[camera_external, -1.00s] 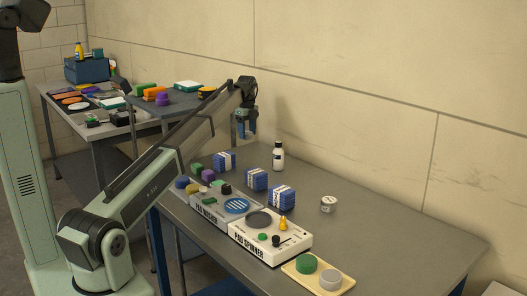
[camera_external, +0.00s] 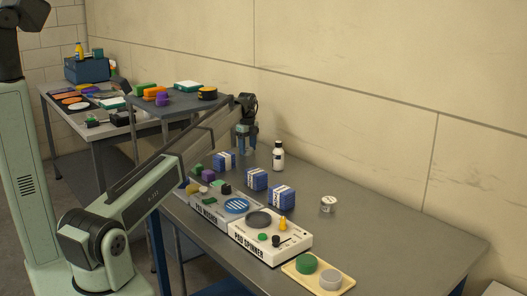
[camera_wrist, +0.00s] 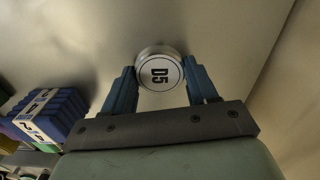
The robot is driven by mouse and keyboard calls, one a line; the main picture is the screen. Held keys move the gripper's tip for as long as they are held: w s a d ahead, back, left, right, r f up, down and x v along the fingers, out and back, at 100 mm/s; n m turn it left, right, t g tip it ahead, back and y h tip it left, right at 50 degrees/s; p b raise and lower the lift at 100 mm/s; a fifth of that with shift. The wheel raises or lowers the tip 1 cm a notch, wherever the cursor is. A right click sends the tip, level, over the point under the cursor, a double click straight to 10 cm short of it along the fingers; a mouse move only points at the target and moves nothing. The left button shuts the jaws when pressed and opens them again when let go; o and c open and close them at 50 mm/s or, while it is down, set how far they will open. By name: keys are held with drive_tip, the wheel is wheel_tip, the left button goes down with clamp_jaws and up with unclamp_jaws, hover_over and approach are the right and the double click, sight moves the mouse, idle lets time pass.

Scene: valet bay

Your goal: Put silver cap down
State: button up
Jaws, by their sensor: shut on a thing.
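In the external view my gripper (camera_external: 245,151) hangs pointing down over the far part of the grey table (camera_external: 390,226), behind the blue-and-white bundles. The cap itself is too small to make out there. I cannot tell how far it is above the tabletop.
Blue-and-white bundles (camera_external: 256,179) stand in front of my gripper. A white bottle (camera_external: 278,157) stands to its right, a small white tin (camera_external: 328,204) farther right. The pad washer (camera_external: 213,208) and pad spinner (camera_external: 270,240) line the front.

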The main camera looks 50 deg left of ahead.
sight(248, 149)
drive_tip(key=o, duration=1)
drive_tip(key=shift+o, duration=0.2)
wheel_tip(248, 149, up, 12)
drive_tip(key=shift+r, duration=0.1)
